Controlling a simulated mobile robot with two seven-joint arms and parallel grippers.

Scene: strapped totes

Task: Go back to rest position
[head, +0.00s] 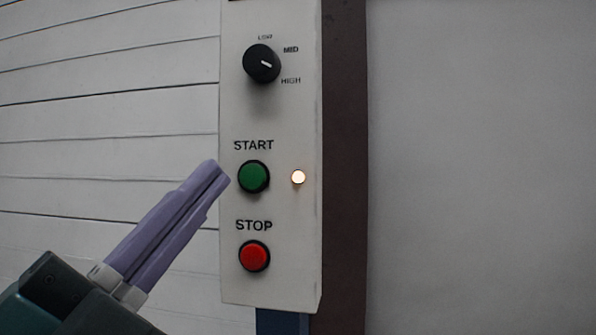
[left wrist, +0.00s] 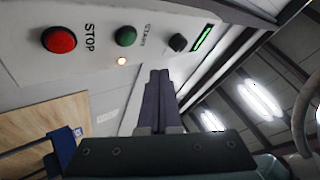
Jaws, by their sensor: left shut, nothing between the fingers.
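My left gripper (head: 221,174) comes in from the lower left in the head view. Its two purple fingers are shut together with nothing between them. The fingertips are just left of the green START button (head: 254,177); I cannot tell whether they touch the panel. The gripper also shows in the left wrist view (left wrist: 160,72), its fingers pointing up toward the panel. The red STOP button (head: 254,256) is below START on the white control panel (head: 285,130). A small lamp (head: 298,177) right of START is lit. My right gripper is not in view.
A black knob (head: 262,64) with LOW, MID and HIGH marks sits at the panel's top. White slatted wall (head: 110,90) lies left, a dark post (head: 344,150) and plain grey wall (head: 480,160) right. A green display (left wrist: 202,37) shows in the left wrist view.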

